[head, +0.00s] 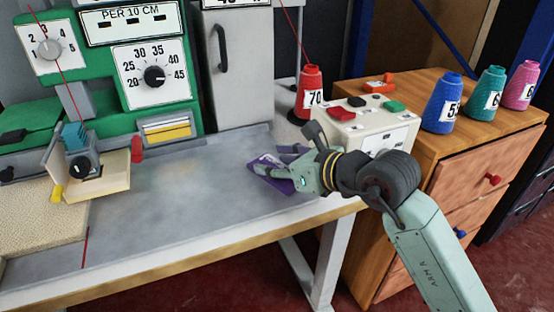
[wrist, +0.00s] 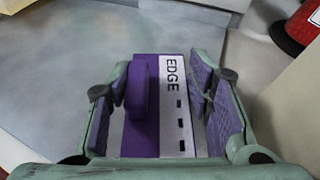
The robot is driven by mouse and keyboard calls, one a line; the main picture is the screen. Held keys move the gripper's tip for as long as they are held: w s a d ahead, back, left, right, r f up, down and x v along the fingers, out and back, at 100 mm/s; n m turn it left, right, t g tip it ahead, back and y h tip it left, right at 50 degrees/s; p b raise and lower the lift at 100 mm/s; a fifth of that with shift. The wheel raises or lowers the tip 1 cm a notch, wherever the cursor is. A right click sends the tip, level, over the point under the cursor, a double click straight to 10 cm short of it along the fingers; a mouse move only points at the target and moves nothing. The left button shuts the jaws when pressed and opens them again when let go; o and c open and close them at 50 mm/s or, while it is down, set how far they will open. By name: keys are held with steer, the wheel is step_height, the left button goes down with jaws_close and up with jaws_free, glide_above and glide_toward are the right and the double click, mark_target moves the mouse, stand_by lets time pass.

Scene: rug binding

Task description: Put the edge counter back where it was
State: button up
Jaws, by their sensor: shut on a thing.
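The edge counter (head: 268,178) is a purple box with a white label strip, at the right part of the grey worktable (head: 190,195). In the wrist view the counter (wrist: 150,108) shows a purple raised bar, the word EDGE and several dark slots. My gripper (head: 287,166) is shut on the counter, with a finger on each side of it; the fingers also show in the wrist view (wrist: 162,95). Part of the counter is hidden behind the fingers in the head view. I cannot tell whether its underside touches the table.
A cream control box (head: 368,128) with coloured buttons stands right of my gripper. A red thread cone (head: 309,92) is behind it. Several cones stand on the wooden cabinet (head: 420,150). The green machine (head: 120,75) is at the left. The table's middle is clear.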

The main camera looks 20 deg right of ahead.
steer(key=shift+f+b, duration=0.2)
steer(key=shift+b, duration=0.15)
steer(key=o, duration=1.3)
steer(key=shift+r, duration=0.2)
steer(key=shift+r+p, duration=0.15)
steer(key=shift+p, duration=0.3)
steer(key=b+v, duration=0.1)
steer(key=v, duration=0.6)
steer(key=shift+s, duration=0.25)
